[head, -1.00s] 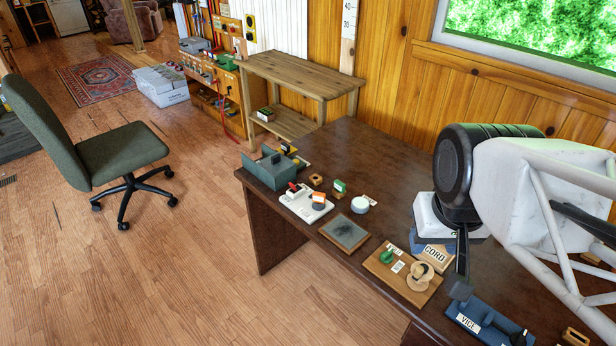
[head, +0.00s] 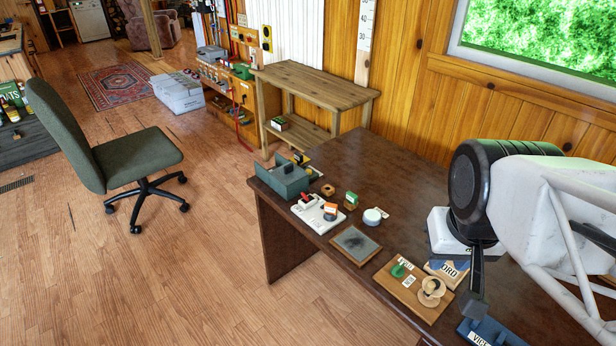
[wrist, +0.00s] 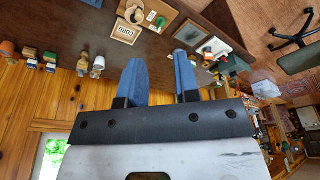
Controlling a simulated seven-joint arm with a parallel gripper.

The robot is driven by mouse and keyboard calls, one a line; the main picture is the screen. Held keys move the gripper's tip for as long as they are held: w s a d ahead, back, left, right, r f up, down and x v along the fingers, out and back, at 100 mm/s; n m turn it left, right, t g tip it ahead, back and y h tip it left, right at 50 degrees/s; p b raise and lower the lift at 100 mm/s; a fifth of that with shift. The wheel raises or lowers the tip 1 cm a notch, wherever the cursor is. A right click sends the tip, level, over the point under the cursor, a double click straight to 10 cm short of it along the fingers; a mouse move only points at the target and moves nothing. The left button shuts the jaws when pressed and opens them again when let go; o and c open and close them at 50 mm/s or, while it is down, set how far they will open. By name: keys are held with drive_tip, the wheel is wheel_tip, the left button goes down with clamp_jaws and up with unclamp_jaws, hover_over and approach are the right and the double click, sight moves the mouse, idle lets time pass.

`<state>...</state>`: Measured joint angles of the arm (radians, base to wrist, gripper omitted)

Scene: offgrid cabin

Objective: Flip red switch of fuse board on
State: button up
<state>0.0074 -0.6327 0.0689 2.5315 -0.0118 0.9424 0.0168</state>
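The red switch also shows small in the wrist view (wrist: 207,50), past the right finger. My gripper (wrist: 158,58) is open and empty, its two blue fingers apart. In the head view my gripper (head: 474,300) is over the desk's right part, well to the right of the white board and apart from it.
A grey-blue box (head: 283,180) stands just behind the white board. A dark pad (head: 355,243), a wooden board with a green knob (head: 408,285) and a cord box lie between board and gripper. Wall panels (head: 245,37) and a crowded shelf stand far back.

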drive_tip(key=shift+w, duration=0.25)
drive_tip(key=c, duration=0.4)
drive_tip(key=shift+w+f+n, duration=0.15)
drive_tip(key=shift+w+n, duration=0.25)
drive_tip(key=shift+w, duration=0.15)
clamp_jaws()
drive_tip(key=w+a+f+n+h, duration=0.3)
drive_tip(key=w+a+n, duration=0.1)
drive_tip(key=w, duration=0.4)
drive_tip(key=w+a+f+n+h, duration=0.2)
drive_tip(key=w+a+f+n, duration=0.25)
drive_tip(key=w, duration=0.45)
drive_tip(key=w+a+f+n+h, duration=0.25)
drive_tip(key=w+n, duration=0.25)
drive_tip(key=w, duration=0.3)
drive_tip(key=w+a+f+n+t+h, duration=0.1)
drive_tip(key=w+a+f+n+t, duration=0.2)
drive_tip(key=w+a+f+n, duration=0.3)
drive_tip(key=w+a+f+n+t+h, duration=0.1)
drive_tip(key=w+a+f+n+t, duration=0.3)
drive_tip(key=a+f, duration=1)
drive_tip(key=w+a+n, duration=0.1)
drive_tip(key=a+n, duration=0.2)
drive_tip(key=a, duration=0.3)
drive_tip(key=shift+w+a+f, duration=0.25)
drive_tip(key=shift+w+f, duration=0.05)
drive_tip(key=shift+w, duration=0.05)
